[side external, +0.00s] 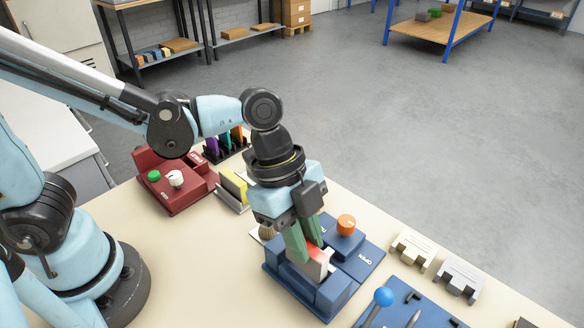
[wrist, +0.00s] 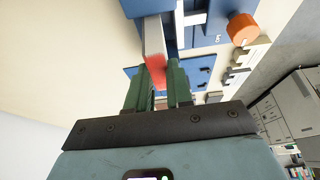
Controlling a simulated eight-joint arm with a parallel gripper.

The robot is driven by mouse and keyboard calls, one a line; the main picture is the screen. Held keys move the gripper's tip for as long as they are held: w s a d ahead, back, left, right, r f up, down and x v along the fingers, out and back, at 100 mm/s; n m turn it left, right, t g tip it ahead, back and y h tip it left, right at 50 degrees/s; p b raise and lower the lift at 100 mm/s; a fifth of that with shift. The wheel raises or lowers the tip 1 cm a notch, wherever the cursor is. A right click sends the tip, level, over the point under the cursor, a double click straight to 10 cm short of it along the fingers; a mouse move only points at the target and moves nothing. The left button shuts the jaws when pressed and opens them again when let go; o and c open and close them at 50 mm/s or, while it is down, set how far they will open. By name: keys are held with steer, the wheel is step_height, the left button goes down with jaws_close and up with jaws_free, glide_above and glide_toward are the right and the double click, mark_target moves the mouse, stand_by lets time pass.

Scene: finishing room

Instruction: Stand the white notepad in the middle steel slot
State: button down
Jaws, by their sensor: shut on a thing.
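My gripper (side external: 307,246) points down over the blue fixture (side external: 330,298) at the front of the table. Its green fingers are shut on the white notepad (side external: 318,268), which has a red edge near the fingers. The notepad's lower part is down in the blue fixture's opening. In the wrist view the notepad (wrist: 154,38) stretches away from the fingers (wrist: 163,85) beside blue walls. A steel rack (side external: 229,203) stands behind and left of my gripper with a yellow pad (side external: 233,184) upright in it. My wrist hides part of the rack, so I cannot make out its middle slot.
An orange knob (side external: 346,224) stands on the blue fixture beside my gripper. A dark red box (side external: 178,192) with green and white knobs and a black holder (side external: 222,152) stand farther back.

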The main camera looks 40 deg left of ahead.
step_height(320, 180, up, 5)
steer(key=shift+w+a+r, duration=0.1)
steer(key=shift+r, duration=0.05)
steer(key=w+a+f, duration=0.2)
steer(key=w+a, duration=0.3)
steer(key=a, duration=0.7)
steer(key=w+a+f, duration=0.1)
steer(key=w+a, duration=0.3)
steer(key=a, duration=0.8)
steer(key=shift+w+d+f, duration=0.1)
steer(key=shift+f, duration=1.35)
steer(key=shift+w+f, duration=0.1)
steer(key=shift+f, duration=1.3)
steer(key=shift+f, duration=0.6)
steer(key=c, duration=1.3)
jaws_free()
